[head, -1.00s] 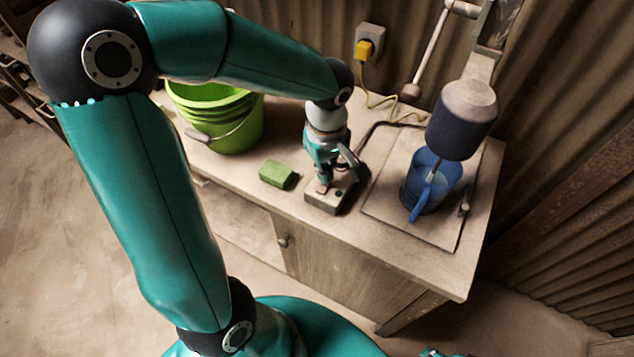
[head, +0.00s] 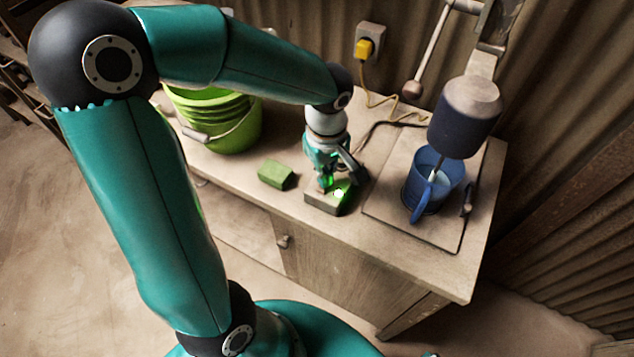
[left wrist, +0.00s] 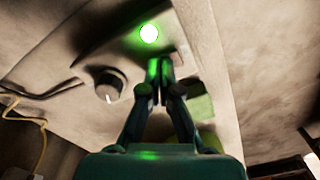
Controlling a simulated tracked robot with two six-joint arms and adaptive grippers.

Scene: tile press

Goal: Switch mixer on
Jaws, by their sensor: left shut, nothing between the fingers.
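The mixer has a dark motor head (head: 463,125) with a shaft reaching down into a blue jug (head: 441,184). Its control box (head: 318,204) sits on the bench to the left, with a green lamp (head: 339,193) lit. In the left wrist view the lit lamp (left wrist: 149,33) and a dark round knob (left wrist: 110,85) show on the box face. My left gripper (head: 325,189) is shut and empty, pointing down at the box; its fingertips (left wrist: 160,72) are below the lamp and right of the knob. They hide what lies under them; contact cannot be told. My right gripper is not in view.
A green block (head: 276,174) lies left of the box, and a green bucket (head: 225,125) stands behind it. A yellow plug (head: 364,48) sits in a wall socket, with cables running over the bench. The bench (head: 400,250) is clear at the front.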

